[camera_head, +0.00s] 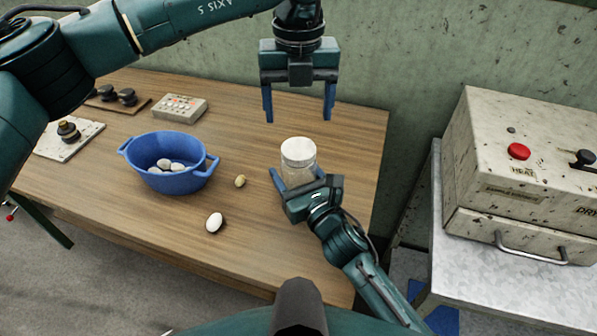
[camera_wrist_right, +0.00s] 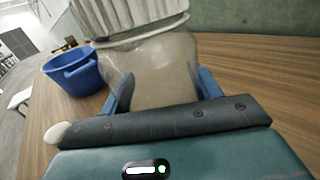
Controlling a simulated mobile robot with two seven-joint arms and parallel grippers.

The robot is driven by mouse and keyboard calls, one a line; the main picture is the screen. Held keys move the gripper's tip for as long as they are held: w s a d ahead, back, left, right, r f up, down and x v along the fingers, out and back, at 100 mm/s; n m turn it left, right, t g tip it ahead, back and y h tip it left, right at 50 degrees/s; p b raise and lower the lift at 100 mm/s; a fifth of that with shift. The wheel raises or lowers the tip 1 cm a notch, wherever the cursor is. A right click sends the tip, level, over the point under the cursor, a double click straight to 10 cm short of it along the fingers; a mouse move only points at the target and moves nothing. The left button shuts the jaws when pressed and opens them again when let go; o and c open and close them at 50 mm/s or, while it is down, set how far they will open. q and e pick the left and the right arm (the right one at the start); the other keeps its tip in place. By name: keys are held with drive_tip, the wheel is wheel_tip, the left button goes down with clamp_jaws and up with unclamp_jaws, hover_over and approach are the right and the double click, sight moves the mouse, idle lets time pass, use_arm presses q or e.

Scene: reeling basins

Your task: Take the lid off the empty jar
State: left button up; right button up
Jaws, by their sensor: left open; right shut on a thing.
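The jar (camera_head: 296,177) stands upright on the wooden table's right part, with its white lid (camera_head: 298,151) on top. It looks clear and empty, though its lower part is hidden by my right gripper. My right gripper (camera_head: 296,187) is shut on the jar's body; the right wrist view shows its blue fingers on both sides of the jar (camera_wrist_right: 165,72), below the ribbed lid (camera_wrist_right: 130,15). My left gripper (camera_head: 299,103) is open and empty, pointing down above and slightly behind the lid, apart from it.
A blue basin (camera_head: 168,178) with several pale cocoons stands left on the table (camera_head: 120,215). A white cocoon (camera_head: 214,222) and a yellowish one (camera_head: 240,181) lie loose near it. A button panel (camera_head: 172,107) and weights (camera_head: 68,131) are at the back left. A dryer (camera_head: 525,165) stands right.

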sight(298, 148)
use_arm(q)
drive_tip(key=m, duration=2.6)
drive_tip(key=shift+m, duration=0.4)
drive_tip(key=m, duration=0.8)
drive_tip(key=shift+m, duration=0.4)
drive_tip(key=m, duration=0.8)
drive_tip(key=shift+m, duration=0.4)
drive_tip(key=shift+f+m, duration=0.3)
drive_tip(key=shift+f, duration=3.7)
drive_tip(key=shift+c, duration=0.4)
